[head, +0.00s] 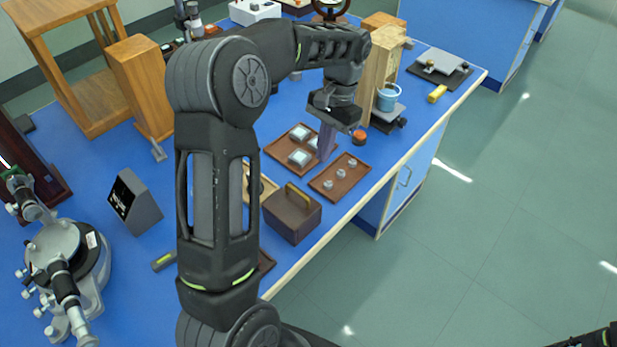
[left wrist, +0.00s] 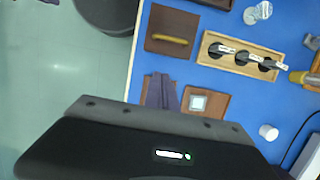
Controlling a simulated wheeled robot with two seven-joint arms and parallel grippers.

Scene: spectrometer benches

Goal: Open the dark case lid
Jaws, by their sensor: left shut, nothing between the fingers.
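The dark brown case (head: 292,222) sits near the bench's front edge with its lid (head: 283,204) down. A yellow handle bar (head: 300,195) lies on top of the lid. In the left wrist view the case (left wrist: 165,22) and its handle (left wrist: 170,40) show near the top. My left gripper (head: 326,155) points down over the small trays, behind and to the right of the case and apart from it. Its purple-grey fingers (left wrist: 160,78) are shut and empty. My right gripper is not in view.
A brown tray with white-topped square pieces (head: 273,146) and a brown tray with small clear pieces (head: 322,192) lie near the gripper. A wooden tray with round black items (left wrist: 275,76) is beside the case. A grey display box (head: 147,210) stands left of my arm.

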